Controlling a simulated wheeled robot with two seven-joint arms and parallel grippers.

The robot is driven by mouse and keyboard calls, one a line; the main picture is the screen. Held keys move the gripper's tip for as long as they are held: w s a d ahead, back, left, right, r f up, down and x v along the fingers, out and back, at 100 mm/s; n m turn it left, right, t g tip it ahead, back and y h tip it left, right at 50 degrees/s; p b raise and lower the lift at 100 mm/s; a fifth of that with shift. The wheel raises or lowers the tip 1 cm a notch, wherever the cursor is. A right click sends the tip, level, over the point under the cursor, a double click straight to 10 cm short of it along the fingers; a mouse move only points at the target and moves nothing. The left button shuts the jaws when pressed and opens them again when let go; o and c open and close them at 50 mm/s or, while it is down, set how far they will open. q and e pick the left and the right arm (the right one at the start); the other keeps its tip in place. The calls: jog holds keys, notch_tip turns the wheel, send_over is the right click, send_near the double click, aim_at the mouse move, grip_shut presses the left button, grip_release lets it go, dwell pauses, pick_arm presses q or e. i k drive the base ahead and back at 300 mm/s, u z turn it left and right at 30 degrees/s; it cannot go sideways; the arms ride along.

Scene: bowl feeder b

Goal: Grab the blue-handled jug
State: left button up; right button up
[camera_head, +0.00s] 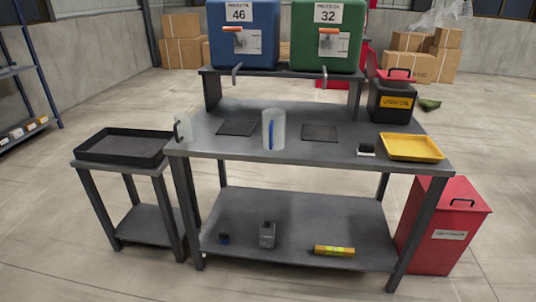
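A pale, translucent jug (279,130) stands upright on the grey workbench, left of the middle of its top. Its blue handle (270,135) shows as a narrow vertical strip on the near side. A second small, pale item (182,129) is at the left edge of the bench; I cannot tell exactly what it is. Neither of my grippers is in view, and nothing is touching the jug.
Two dark square pads (320,133) lie on the bench (225,150). A blue tank (243,50) and a green tank (325,50) with taps stand above its back. A yellow tray (412,148) and black can (391,103) are at right, a black tray (124,157) on the left side table.

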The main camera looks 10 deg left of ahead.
aim_at(274, 119)
jog(key=z, duration=0.4)
jog(key=k, duration=0.25)
jog(key=u, duration=2)
jog(key=i, duration=2.2)
jog(key=z, duration=0.85)
